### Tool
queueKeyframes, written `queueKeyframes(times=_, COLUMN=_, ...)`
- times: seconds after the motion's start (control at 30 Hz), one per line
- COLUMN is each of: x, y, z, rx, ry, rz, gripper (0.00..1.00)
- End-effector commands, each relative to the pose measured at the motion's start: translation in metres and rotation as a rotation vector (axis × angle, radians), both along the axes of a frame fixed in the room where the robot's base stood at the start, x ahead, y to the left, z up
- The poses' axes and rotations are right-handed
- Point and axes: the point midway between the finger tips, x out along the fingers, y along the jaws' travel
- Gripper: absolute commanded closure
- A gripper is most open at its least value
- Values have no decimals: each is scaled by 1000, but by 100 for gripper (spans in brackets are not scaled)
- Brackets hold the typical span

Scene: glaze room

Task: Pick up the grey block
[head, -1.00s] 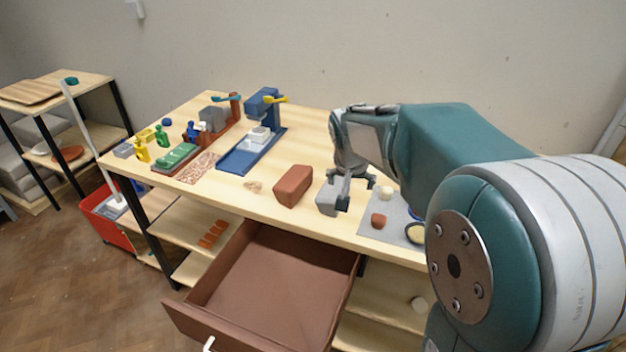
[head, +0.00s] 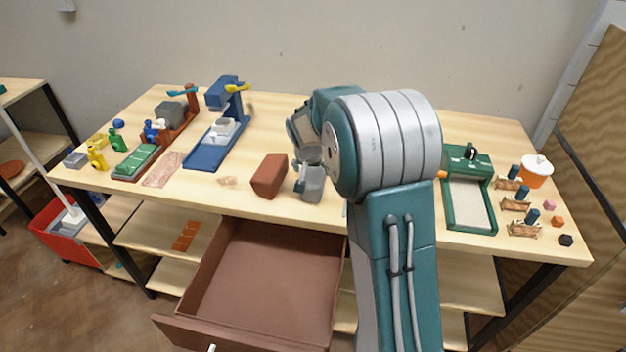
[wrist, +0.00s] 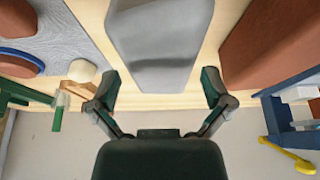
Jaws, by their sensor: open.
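The grey block (head: 312,185) stands on the wooden table near its front edge, just right of a brown block. In the wrist view the grey block (wrist: 160,45) fills the top middle. My gripper (wrist: 159,85) is open, with one finger on each side of the block's lower end and nothing held. Small gaps show between the fingers and the block. In the head view my gripper (head: 299,180) is at the block, partly hidden by my arm.
The brown block (head: 269,175) stands close beside the grey block; it also shows in the wrist view (wrist: 275,45). A grey mat (wrist: 62,35) with small items lies on the other side. An open brown drawer (head: 265,275) juts out below the table's front edge.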

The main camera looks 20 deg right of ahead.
Motion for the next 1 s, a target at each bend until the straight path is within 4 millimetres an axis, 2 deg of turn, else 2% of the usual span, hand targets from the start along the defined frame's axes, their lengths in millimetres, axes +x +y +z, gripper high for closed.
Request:
queueKeyframes(times=0.2, x=15, y=-11, z=-31, rx=3, ry=4, rz=-2, gripper=0)
queueKeyframes(times=0.3, x=17, y=-14, z=-37, rx=3, ry=2, rz=-1, gripper=0)
queueKeyframes(times=1.0, x=18, y=-12, z=-42, rx=1, ry=1, rz=-1, gripper=0)
